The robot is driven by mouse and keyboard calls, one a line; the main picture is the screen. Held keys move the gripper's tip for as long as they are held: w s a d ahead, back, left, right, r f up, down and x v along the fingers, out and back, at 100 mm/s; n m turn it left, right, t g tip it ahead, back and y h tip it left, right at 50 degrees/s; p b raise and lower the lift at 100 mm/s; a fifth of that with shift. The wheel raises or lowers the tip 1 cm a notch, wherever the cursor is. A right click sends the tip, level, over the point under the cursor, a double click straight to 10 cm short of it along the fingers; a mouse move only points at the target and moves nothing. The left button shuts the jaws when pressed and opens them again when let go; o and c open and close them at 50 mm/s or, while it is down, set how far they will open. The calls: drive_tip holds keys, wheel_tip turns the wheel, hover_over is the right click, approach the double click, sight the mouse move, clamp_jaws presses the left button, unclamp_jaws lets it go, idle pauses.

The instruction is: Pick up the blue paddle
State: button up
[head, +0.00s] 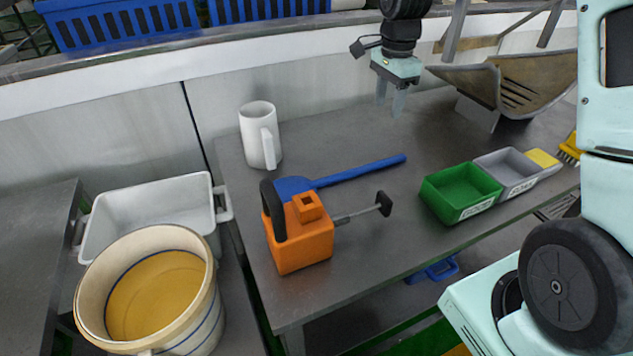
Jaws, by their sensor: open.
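The blue paddle (357,171) lies on the grey metal table (360,235). Its long handle points right and its broad head, at the left, is partly hidden behind an orange tool (302,243). My gripper (390,108) hangs above the back of the table with its fingers pointing down. It is open and empty, apart from the paddle, and appears above and behind the handle's right end.
A white jug (260,135) stands behind the paddle's head. Green (461,192) and grey (507,172) bins sit at the right. A curved metal chute (535,80) is at the back right. Tabletop right of the orange tool is mostly clear.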

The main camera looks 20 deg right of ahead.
sight(378, 163)
wheel_tip(378, 163, down, 16)
drive_tip(key=p, duration=0.3)
drive_tip(key=shift+s+a+f, duration=0.1)
drive_tip(key=shift+f, duration=0.1)
clamp_jaws()
